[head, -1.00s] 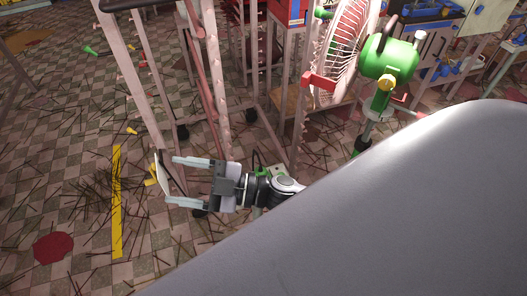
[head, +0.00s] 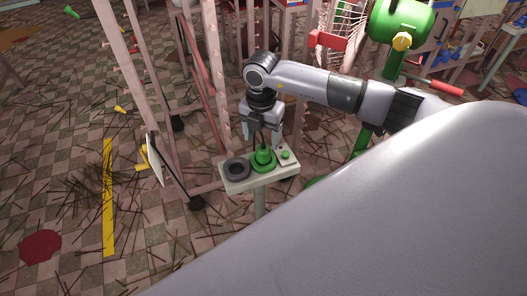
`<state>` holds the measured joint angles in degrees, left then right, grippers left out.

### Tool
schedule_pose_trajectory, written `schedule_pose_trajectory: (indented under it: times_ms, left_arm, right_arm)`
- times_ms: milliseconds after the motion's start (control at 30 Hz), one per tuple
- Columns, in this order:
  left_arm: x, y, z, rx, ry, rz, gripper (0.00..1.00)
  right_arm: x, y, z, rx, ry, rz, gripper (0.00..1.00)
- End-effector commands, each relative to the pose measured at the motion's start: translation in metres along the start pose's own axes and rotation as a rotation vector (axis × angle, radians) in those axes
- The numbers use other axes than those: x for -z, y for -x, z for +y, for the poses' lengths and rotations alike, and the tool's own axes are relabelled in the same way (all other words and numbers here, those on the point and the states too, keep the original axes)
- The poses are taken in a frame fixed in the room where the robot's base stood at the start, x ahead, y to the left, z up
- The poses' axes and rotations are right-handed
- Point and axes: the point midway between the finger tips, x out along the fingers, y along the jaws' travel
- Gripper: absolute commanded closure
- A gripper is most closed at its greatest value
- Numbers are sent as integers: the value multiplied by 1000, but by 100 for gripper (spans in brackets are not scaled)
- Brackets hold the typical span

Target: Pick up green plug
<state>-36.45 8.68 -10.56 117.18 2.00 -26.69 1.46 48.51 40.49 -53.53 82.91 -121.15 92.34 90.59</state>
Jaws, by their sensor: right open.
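The green plug (head: 263,158) stands upright on a small pale stand (head: 236,184), near the middle of its top. A dark cable rises from the plug toward my gripper. My right gripper (head: 262,146) points down directly above the plug, with its fingers spread on either side of the cable and the plug's upper part. It is open, and I cannot tell whether the fingers touch the plug. My left gripper is not in view.
A dark round socket (head: 237,169) is left of the plug on the stand, and a small green button (head: 285,155) is right of it. A metal rack stands behind. A green fan (head: 400,20) stands at the upper right. Thin sticks litter the checkered floor.

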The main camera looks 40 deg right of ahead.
Motion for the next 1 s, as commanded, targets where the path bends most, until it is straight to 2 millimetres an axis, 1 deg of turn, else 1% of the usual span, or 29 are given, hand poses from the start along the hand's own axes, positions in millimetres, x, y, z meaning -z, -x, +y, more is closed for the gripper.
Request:
schedule_pose_trajectory:
  times_ms: [33, 167, 300, 400, 500, 667, 700, 767, 800, 833, 867, 1000]
  left_arm:
    - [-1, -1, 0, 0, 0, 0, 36]
    - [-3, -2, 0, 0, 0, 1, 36]
    - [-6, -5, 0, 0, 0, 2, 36]
    - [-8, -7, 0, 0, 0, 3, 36]
    - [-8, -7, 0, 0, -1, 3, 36]
    - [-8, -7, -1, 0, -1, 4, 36]
    - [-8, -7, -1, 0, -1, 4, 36]
    - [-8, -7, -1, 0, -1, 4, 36]
    - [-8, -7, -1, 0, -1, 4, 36]
    - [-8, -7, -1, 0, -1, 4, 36]
    - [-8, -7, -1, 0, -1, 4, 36]
    - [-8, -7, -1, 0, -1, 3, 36]
  right_arm:
    - [1, -6, 0, 1, 1, 3, 31]
    - [1, -18, -2, 0, 3, 4, 31]
    - [1, -41, -6, 0, 3, 5, 31]
    - [2, -53, -4, -2, 3, 6, 31]
    - [2, -57, -4, -4, 4, 5, 31]
    - [2, -56, -4, -4, 5, 5, 31]
    - [2, -56, -4, -4, 5, 5, 44]
    - [2, -56, -4, -4, 5, 5, 64]
    - [2, -56, -4, -4, 5, 5, 77]
    - [2, -56, -4, -4, 5, 5, 87]
    - [2, -56, -4, -4, 5, 5, 92]
    - [1, -55, -4, -5, 5, 5, 92]
